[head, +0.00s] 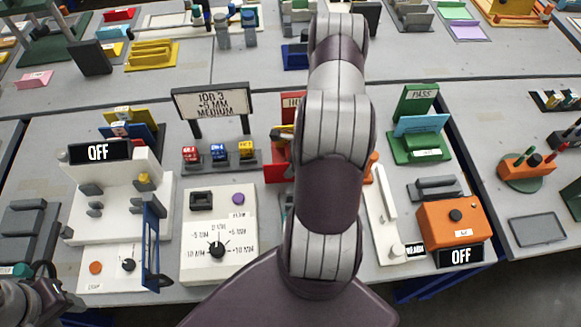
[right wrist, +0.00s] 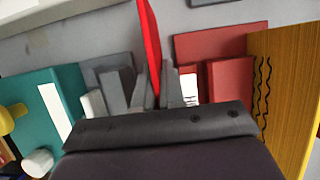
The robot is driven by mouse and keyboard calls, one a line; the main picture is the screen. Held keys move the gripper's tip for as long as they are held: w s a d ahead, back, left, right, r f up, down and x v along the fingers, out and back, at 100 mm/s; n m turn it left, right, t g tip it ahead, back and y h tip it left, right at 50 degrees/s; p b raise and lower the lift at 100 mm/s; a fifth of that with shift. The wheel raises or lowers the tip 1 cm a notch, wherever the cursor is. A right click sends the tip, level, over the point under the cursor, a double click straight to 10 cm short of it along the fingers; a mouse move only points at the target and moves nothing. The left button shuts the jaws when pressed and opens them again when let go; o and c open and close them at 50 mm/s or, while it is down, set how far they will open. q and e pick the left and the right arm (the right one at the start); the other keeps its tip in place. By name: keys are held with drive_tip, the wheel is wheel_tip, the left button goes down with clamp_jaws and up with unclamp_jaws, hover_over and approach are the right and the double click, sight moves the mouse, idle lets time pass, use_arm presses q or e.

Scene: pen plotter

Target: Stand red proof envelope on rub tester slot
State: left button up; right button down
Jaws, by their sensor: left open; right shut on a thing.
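The red proof envelope (right wrist: 150,35) shows edge-on as a thin, slightly tilted red sheet in the right wrist view. My right gripper (right wrist: 155,88) is shut on it, with a grey finger on each side. In the head view my right arm hides this gripper and the envelope. My left gripper (head: 35,298) is open and empty at the lower left edge, partly cut off. An orange unit (head: 455,221) with a dial and an OFF sign stands at the right, a grey slotted piece (head: 437,188) behind it. I cannot tell for sure whether this is the rub tester.
A green PASS rack (head: 415,141) holds a blue card at the right. A red rack (head: 278,171) is partly hidden by my arm; red blocks (right wrist: 228,75) also show in the right wrist view. A white plotter (head: 122,207) and control panel (head: 218,262) stand left of my arm.

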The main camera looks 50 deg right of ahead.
drive_tip(key=shift+f, duration=0.25)
drive_tip(key=c, duration=1.5)
unclamp_jaws()
drive_tip(key=shift+r, duration=0.1)
drive_tip(key=shift+r, duration=0.1)
